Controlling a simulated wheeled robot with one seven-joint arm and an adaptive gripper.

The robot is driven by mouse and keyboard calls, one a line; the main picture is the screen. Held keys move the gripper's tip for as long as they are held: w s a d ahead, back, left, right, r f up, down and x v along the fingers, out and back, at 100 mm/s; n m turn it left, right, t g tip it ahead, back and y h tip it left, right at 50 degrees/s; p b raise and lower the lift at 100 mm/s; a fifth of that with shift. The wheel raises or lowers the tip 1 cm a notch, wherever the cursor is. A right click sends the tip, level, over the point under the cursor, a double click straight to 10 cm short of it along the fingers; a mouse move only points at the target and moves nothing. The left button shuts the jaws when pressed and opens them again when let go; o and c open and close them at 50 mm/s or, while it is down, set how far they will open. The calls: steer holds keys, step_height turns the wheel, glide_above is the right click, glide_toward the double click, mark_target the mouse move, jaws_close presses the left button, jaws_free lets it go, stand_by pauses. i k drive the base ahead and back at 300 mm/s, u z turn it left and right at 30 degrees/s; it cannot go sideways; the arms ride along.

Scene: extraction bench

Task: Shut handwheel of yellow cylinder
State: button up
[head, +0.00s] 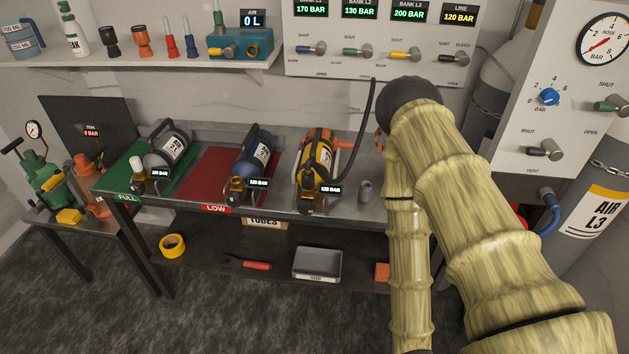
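The yellow cylinder (321,156) lies on the bench top, right of the red mat, with its valve end toward the front edge. A dark valve (307,203) is at that end, beside a tag reading 120 BAR (331,189). The handwheel is too small to make out clearly, and I cannot tell whether it is open or shut. My arm comes in from the lower right, bends near the panel and runs down out of the picture to the right of the cylinder. My gripper is not in view.
A grey cylinder (171,146) lies on the green mat (118,179), and a blue one (257,152) on the red mat (210,170). A small grey fitting (365,190) stands right of the yellow cylinder. A black hose (367,115) rises behind it.

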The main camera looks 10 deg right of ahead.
mark_target(305, 207)
steer(key=z, duration=1.55)
steer(key=k, duration=0.9)
steer(key=u, duration=1)
steer(key=i, duration=0.5)
